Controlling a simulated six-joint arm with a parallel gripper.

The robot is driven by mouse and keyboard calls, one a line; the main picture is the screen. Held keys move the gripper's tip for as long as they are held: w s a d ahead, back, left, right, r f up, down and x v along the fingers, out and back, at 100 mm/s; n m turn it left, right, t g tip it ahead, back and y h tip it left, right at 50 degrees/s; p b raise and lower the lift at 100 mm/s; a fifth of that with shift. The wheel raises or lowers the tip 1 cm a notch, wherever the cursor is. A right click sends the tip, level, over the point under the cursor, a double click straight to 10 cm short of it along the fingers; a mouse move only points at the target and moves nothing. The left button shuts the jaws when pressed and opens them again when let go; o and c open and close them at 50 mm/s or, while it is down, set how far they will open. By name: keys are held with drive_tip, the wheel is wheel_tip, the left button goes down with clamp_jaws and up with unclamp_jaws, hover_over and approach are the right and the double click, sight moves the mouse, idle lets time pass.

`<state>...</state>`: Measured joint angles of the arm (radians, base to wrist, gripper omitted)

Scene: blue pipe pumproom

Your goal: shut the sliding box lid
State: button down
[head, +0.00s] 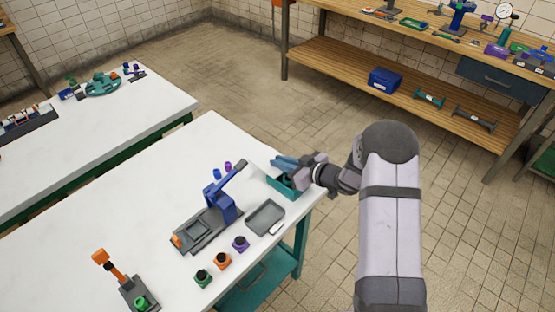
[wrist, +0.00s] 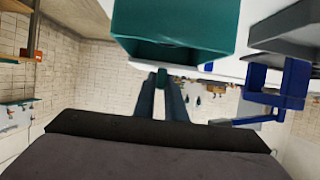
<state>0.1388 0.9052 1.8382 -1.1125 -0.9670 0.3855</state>
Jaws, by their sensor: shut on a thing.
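A small teal box (head: 285,188) sits near the right edge of the white table in the head view, partly covered by my gripper (head: 278,162). In the wrist view the teal body (wrist: 180,50) fills the top middle. My gripper also shows in the wrist view (wrist: 162,82), its two blue-grey fingers shut on a small teal knob (wrist: 162,76) at the teal body's edge. How far the lid stands open cannot be told, as the gripper hides much of the box's top.
A blue lever press (head: 222,200) stands left of the box on the white table (head: 130,205), and shows at right in the wrist view (wrist: 295,85). A grey tray (head: 265,217) lies in front of the box. Several small coloured blocks stand nearby.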

drive_tip(key=s+d, duration=0.2)
drive_tip(key=s+d+p, duration=0.1)
drive_tip(key=s+d, duration=0.2)
drive_tip(key=shift+s+d, duration=0.2)
drive_tip(key=shift+d, duration=0.1)
drive_tip(key=shift+s+d+f, duration=0.1)
drive_tip(key=shift+s, duration=0.1)
drive_tip(key=c, duration=2)
unclamp_jaws()
drive_tip(key=shift+o, duration=1)
drive_tip(key=shift+s+d, duration=0.1)
drive_tip(key=shift+d, duration=0.05)
drive_tip(key=b+v, duration=0.1)
drive_tip(key=v, duration=0.6)
